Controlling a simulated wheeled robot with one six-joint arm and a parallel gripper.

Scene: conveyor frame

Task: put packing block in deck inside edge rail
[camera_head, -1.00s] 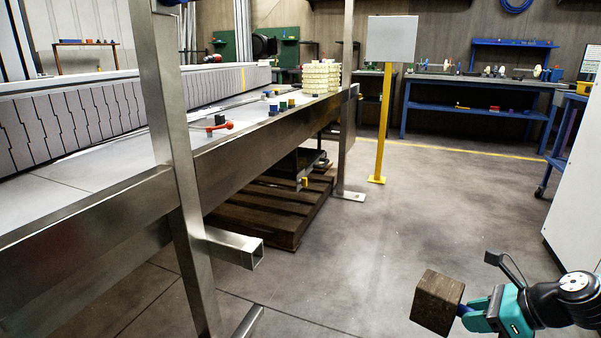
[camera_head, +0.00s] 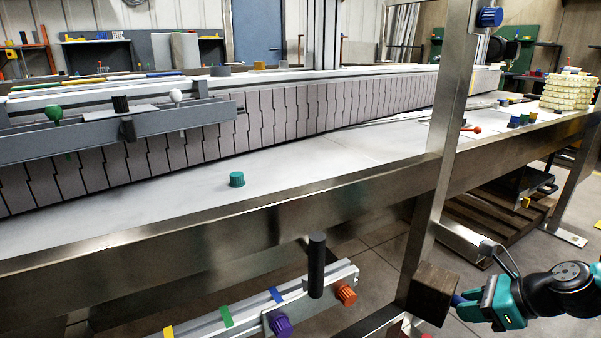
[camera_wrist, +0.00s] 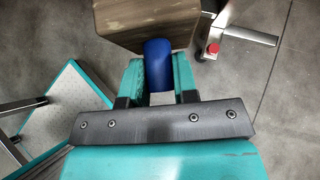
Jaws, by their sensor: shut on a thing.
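The packing block (camera_head: 433,292) is a dark brown wooden cube at the lower right of the head view. My gripper (camera_head: 461,301) is shut on it and holds it in the air, outside the conveyor frame and lower than the deck. In the wrist view the block (camera_wrist: 150,22) shows at the top, with a blue piece (camera_wrist: 158,62) between it and my gripper (camera_wrist: 160,75). The deck (camera_head: 300,167) is a pale flat surface along the conveyor. The edge rail (camera_head: 255,222) is a broad metal beam along its near side.
A steel upright (camera_head: 440,140) rises from the near rail, left of my arm. A green knob (camera_head: 237,179) stands on the deck. Red, blue and yellow parts and a cream stack (camera_head: 568,92) are farther right. A lower side bar (camera_head: 300,300) carries purple and orange knobs. Much of the middle deck is bare.

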